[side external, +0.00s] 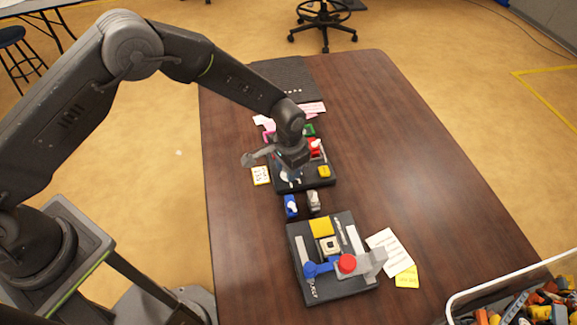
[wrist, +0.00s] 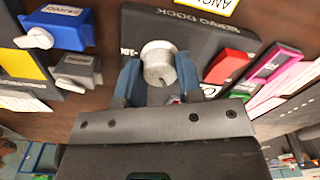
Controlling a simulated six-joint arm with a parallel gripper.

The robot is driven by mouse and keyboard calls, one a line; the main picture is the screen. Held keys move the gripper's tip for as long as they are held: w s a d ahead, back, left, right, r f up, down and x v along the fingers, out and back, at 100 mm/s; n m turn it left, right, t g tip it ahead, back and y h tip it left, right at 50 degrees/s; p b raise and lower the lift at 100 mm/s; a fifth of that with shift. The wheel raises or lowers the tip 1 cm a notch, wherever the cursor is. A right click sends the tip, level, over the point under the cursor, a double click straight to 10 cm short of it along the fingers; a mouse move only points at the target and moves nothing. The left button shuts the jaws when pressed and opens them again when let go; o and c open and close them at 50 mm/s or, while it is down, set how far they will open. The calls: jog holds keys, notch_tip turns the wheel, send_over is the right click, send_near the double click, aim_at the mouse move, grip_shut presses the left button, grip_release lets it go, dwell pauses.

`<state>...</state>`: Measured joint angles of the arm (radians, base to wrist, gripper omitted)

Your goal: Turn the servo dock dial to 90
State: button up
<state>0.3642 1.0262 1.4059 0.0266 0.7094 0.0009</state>
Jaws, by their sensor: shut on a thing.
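The servo dock is a black plate in the middle of the table in the side external view (side external: 315,181); in the wrist view its face (wrist: 185,25) carries "SERVO DOCK" lettering. Its dial (wrist: 158,64) is a pale grey-white round knob, seen between my fingers in the wrist view. My gripper (wrist: 158,80) is shut on the dial, with a blue finger on each side. In the side external view my gripper (side external: 290,173) is over the dock's near left part and mostly hides the dial. The angle that the dial points to cannot be read.
A blue servo (side external: 290,206) and a grey servo (side external: 314,200) lie in front of the dock. A second black dock (side external: 349,222) with a red knob (side external: 347,264) stands nearer. A yellow note (side external: 261,176) lies left. The table's right side (side external: 410,150) is clear.

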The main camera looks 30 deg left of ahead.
jog(key=m, duration=0.6)
dwell(0.6)
jog(key=o, duration=0.9)
jog(key=shift+r, duration=0.15)
notch_tip(320, 180, up, 14)
jog(key=shift+s+f, duration=0.1)
jog(key=shift+f, duration=0.1)
